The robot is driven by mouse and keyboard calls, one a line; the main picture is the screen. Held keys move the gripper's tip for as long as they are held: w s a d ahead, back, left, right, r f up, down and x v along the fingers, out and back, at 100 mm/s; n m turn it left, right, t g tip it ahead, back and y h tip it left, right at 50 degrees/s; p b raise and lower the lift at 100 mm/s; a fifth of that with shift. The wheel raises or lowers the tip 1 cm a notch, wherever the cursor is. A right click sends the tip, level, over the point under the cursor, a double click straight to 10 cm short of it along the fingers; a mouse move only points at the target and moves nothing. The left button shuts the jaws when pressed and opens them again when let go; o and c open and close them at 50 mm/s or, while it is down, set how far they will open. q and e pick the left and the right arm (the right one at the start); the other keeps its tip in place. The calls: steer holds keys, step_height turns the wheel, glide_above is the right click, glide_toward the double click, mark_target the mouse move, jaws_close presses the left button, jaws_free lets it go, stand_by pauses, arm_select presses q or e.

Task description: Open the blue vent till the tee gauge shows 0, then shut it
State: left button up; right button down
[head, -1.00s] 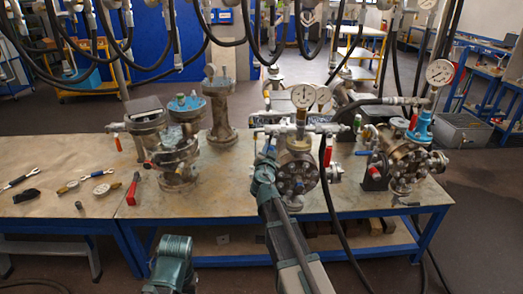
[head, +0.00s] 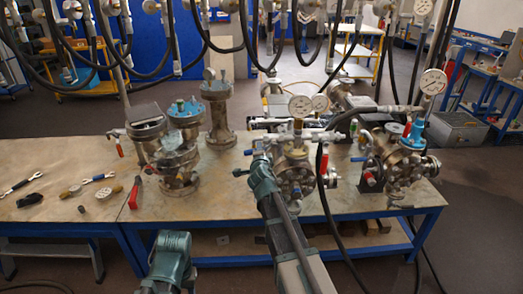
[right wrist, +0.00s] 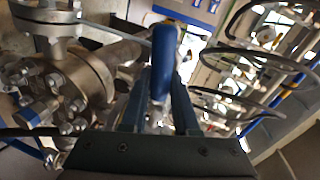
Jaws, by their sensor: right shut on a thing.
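The tee gauge (head: 300,106), a round white dial, stands upright on the tee above the middle flanged vessel (head: 296,176). Its needle is too small to read. My right gripper (head: 261,152) is at the left end of the tee's pipework. In the right wrist view the blue vent handle (right wrist: 164,58) stands between the fingers of my right gripper (right wrist: 160,95), which is shut on it. The vent's body is mostly hidden behind the handle and fingers. My left arm shows at the bottom, but its gripper is out of view.
A flanged vessel (head: 177,160) stands to the left, and another vessel (head: 402,165) with a gauge (head: 433,82) to the right. Black hoses hang above and beside the tee. Wrenches and loose gauges lie on the left bench (head: 50,160).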

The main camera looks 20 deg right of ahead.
arm_select(q)
steer(key=shift+r+p, duration=0.45)
steer(key=shift+r, duration=0.15)
arm_select(e)
steer(key=shift+r+m, duration=0.55)
steer(key=shift+m, duration=0.35)
steer(key=c, duration=0.7)
jaws_free()
steer(key=shift+o, duration=0.2)
arm_select(q)
steer(key=shift+r, duration=0.1)
